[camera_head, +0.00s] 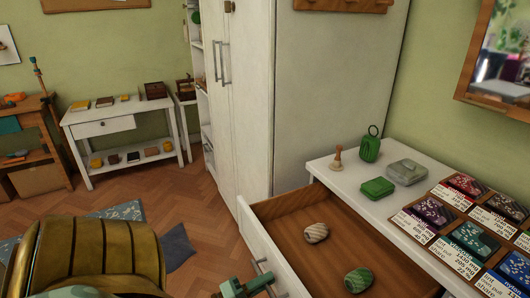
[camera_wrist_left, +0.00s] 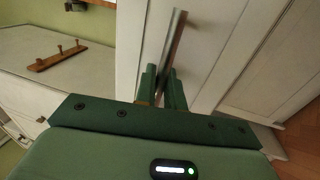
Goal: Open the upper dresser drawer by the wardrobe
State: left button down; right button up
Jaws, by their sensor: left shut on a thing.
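The upper dresser drawer (camera_head: 330,240) stands pulled well out beside the white wardrobe (camera_head: 235,100). Its wooden inside shows a pale striped oval thing (camera_head: 316,232) and a green striped one (camera_head: 358,280). My left gripper (camera_head: 258,284) is at the drawer's white front, low in the head view. In the left wrist view its two green fingers (camera_wrist_left: 161,88) are shut on a metal bar, the drawer handle (camera_wrist_left: 176,38). The handle's lower part is hidden by the fingers. My right gripper is not in view.
The white dresser top (camera_head: 345,183) holds a stamp (camera_head: 338,157), green and grey cases (camera_head: 378,187) and several cards with packets. A ribbed brown seat-like thing (camera_head: 90,250) stands at lower left. Open wooden floor (camera_head: 135,190) lies left of the wardrobe.

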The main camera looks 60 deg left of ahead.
pick_arm(q)
jog(key=c, duration=1.7)
grip_release()
jog(key=v, duration=1.6)
jog(key=shift+s+f, duration=0.1)
jog(key=shift+s, duration=0.05)
